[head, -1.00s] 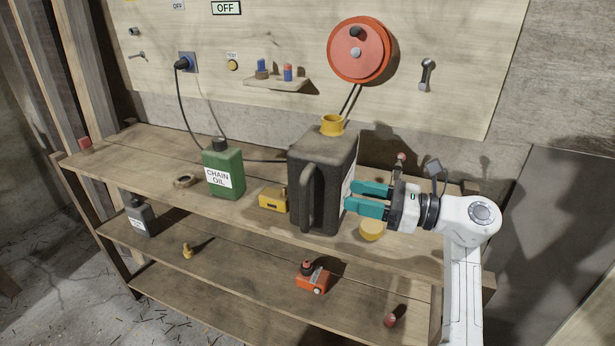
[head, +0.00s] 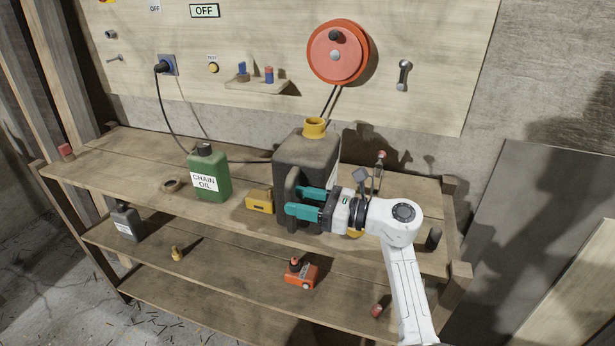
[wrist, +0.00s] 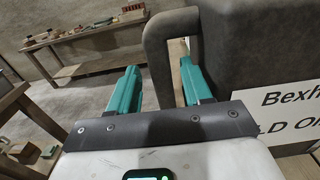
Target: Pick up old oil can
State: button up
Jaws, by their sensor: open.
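The old oil can (head: 310,150) is a large dark grey can with a yellow cap (head: 314,127), upright on the upper shelf of the bench. Its loop handle (wrist: 157,65) fills the middle of the wrist view, and a white label (wrist: 295,105) reading in part "Bexh" and "LD O" shows at right. My gripper (head: 297,201) has teal fingers, is open, and is in front of the can at its handle. In the wrist view the handle's upright bar appears between the two fingers, not clamped. My fingers hide part of the handle in the head view.
A green chain oil can (head: 209,175) and a yellow box (head: 260,201) stand left of the can. A red reel (head: 325,60) hangs on the board behind. The lower shelves hold a dark bottle (head: 126,222) and an orange item (head: 301,273).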

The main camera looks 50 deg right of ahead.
jog(key=shift+w+a, duration=0.2)
jog(key=shift+w, duration=0.45)
jog(key=shift+c, duration=0.4)
grip_shut()
dwell(0.5)
jog(key=shift+r, duration=0.1)
